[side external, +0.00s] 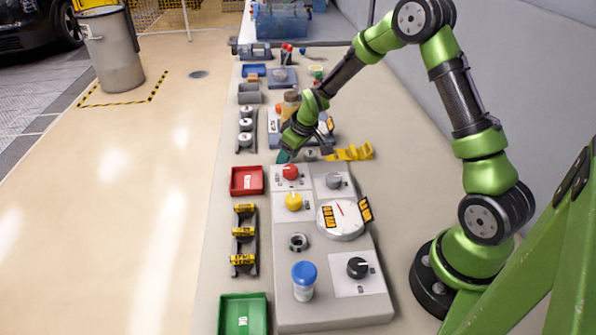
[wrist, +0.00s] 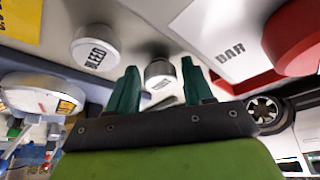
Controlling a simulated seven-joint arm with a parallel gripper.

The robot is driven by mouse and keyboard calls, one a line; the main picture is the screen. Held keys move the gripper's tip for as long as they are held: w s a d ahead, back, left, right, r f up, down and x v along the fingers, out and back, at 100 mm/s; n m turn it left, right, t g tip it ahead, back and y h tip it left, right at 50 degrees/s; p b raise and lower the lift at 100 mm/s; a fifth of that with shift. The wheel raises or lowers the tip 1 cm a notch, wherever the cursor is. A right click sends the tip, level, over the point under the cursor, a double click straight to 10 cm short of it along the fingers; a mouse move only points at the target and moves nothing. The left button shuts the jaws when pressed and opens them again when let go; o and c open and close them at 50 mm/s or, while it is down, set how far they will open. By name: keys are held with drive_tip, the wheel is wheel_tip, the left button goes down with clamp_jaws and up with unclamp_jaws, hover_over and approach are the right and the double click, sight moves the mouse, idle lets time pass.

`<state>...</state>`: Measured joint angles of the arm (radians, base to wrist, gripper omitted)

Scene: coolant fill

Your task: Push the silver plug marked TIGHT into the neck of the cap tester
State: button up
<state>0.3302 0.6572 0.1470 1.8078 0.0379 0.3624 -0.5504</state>
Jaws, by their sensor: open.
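My gripper (side external: 284,156) is open, low at the far end of the grey cap tester (side external: 335,315). In the wrist view, a silver plug (wrist: 160,75) shows in the gap between the two green fingertips of my gripper (wrist: 161,86). Its marking is too small to read, and I cannot tell whether the fingers touch it. A small silver piece (side external: 311,155) just right of the fingertips in the side view looks like the same plug. The round neck (side external: 298,242) with a dark opening stands on the tester, well nearer the camera than my gripper.
On the tester are a red knob (side external: 290,171), yellow knob (side external: 293,201), dial (side external: 341,219), black knob (side external: 357,267) and blue-capped bottle (side external: 304,279). Racks and a red tray (side external: 247,181) line the left. A yellow stepped piece (side external: 351,152) lies right of my gripper.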

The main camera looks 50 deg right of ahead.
drive_tip(key=shift+w+f, duration=0.1)
drive_tip(key=shift+f, duration=0.1)
drive_tip(key=c, duration=0.8)
drive_tip(key=s+a+r+n, duration=0.1)
drive_tip(key=a+r, duration=0.3)
drive_tip(key=r, duration=0.9)
drive_tip(key=s+a+n+g+y, duration=0.4)
drive_tip(key=s+a+n, duration=1.3)
drive_tip(key=s, duration=0.3)
drive_tip(key=shift+s+g, duration=0.25)
drive_tip(key=shift+g, duration=0.15)
